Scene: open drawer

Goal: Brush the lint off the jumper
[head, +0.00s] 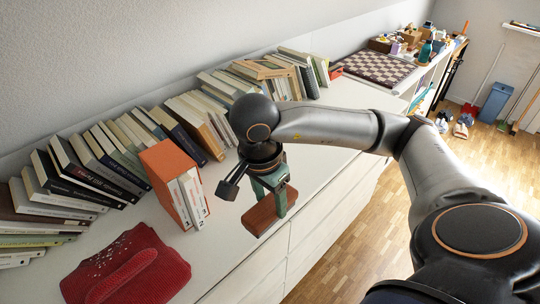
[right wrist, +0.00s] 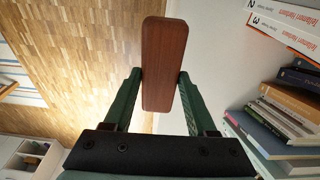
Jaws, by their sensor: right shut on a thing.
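The red jumper (head: 130,268) lies folded at the near left of the white cabinet top, with pale lint specks on its upper left part. My right gripper (head: 268,193) is shut on a brown wooden brush (head: 270,211) and holds it over the cabinet's front edge, to the right of the jumper and apart from it. In the right wrist view the brush (right wrist: 164,62) sits between the green fingers (right wrist: 158,85); its bristles are not visible. My left gripper is not in view.
An orange box (head: 163,180) with white volumes stands between the jumper and my right gripper. Leaning books (head: 95,165) line the wall. A chessboard (head: 373,68) lies at the far end. The cabinet top (head: 300,150) near the gripper is bare.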

